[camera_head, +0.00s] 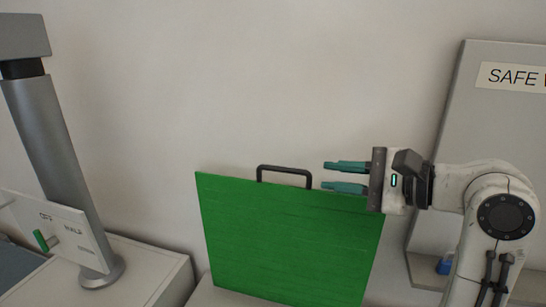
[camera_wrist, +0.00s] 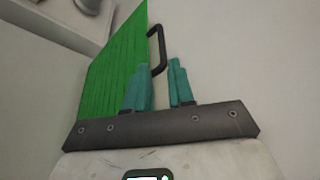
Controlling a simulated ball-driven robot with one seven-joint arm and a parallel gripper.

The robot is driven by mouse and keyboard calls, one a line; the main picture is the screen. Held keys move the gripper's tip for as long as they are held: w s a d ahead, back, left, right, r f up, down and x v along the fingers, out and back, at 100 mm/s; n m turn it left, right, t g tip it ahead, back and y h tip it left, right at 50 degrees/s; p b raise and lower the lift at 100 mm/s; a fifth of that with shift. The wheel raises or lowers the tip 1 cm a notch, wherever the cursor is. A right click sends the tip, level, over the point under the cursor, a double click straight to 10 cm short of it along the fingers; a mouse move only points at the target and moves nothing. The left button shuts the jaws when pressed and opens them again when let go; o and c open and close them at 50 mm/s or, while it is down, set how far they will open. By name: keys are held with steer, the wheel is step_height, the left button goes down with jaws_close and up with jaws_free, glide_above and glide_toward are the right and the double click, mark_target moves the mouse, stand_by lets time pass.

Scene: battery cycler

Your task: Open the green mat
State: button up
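The green mat (camera_head: 285,245) stands upright as a flat panel in front of the wall, with a black handle (camera_head: 285,170) on its top edge. In the wrist view the mat (camera_wrist: 112,75) rises at the left, and its handle (camera_wrist: 158,50) shows just beyond the fingertips. My gripper (camera_head: 325,176) has two teal fingers, parted with a gap between them. They point left toward the handle, near the mat's upper right corner.
A grey post (camera_head: 55,150) with a white sign plate (camera_head: 65,230) stands on a white cabinet (camera_head: 145,275) at the left. A grey panel with a "SAFE" label (camera_head: 510,76) is at the right, with a small blue object (camera_head: 444,266) below. The wall space above the mat is clear.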

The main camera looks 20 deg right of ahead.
mark_target(293, 171)
steer(key=p+x, duration=0.2)
steer(key=x, duration=0.9)
steer(key=shift+w, duration=0.2)
steer(key=shift+d, duration=0.1)
jaws_close()
